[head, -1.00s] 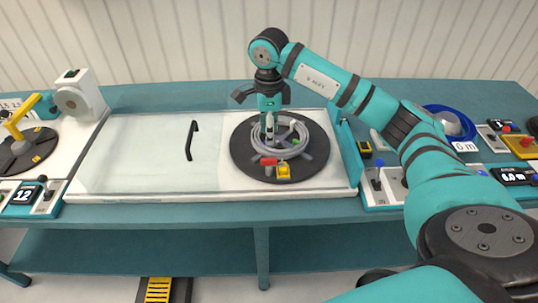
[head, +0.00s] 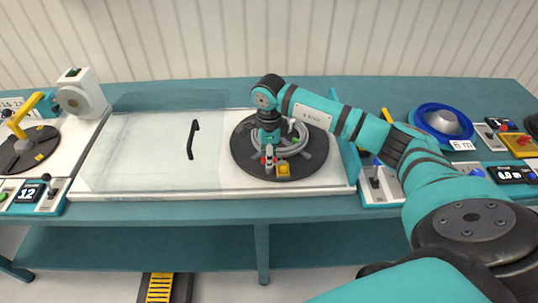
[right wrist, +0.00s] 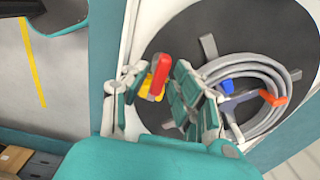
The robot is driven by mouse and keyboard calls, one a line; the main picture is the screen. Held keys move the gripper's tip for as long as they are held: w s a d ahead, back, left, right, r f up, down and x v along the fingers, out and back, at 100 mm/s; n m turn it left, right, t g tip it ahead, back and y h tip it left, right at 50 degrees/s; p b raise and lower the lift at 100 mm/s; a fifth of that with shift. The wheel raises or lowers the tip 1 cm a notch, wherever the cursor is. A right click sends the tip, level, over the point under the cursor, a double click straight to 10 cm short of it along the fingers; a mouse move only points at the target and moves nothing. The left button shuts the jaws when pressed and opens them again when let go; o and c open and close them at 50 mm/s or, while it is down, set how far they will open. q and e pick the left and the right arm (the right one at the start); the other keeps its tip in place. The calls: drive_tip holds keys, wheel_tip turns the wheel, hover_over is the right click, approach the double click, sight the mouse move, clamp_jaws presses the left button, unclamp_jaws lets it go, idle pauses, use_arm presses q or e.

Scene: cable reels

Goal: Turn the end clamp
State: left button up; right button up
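The end clamp has a red lever (right wrist: 158,72) on a yellow block (head: 283,169), near the front edge of a dark round turntable (head: 248,168). A grey cable coil (right wrist: 262,75) lies on the turntable. My right gripper (head: 268,158) points down at the clamp in the head view and partly hides the red lever. In the right wrist view my right gripper (right wrist: 160,80) is open, with one finger on each side of the red lever. Gaps seem to show beside the lever. My left gripper is not in view.
A clear cover (head: 140,155) with a black handle (head: 192,139) lies left of the turntable. A teal upright panel (head: 350,160) stands at its right. A yellow-armed reel (head: 22,150) is far left, and a blue reel (head: 443,122) is at right.

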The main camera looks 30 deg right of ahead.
clamp_jaws()
drive_tip(key=shift+m, duration=0.3)
drive_tip(key=m+b, duration=0.1)
drive_tip(key=m, duration=0.1)
drive_tip(key=shift+m, duration=0.4)
drive_tip(key=m+b, duration=0.1)
drive_tip(key=m, duration=0.8)
drive_tip(key=shift+m+b, duration=0.4)
drive_tip(key=shift+m, duration=2.3)
drive_tip(key=shift+r, duration=0.1)
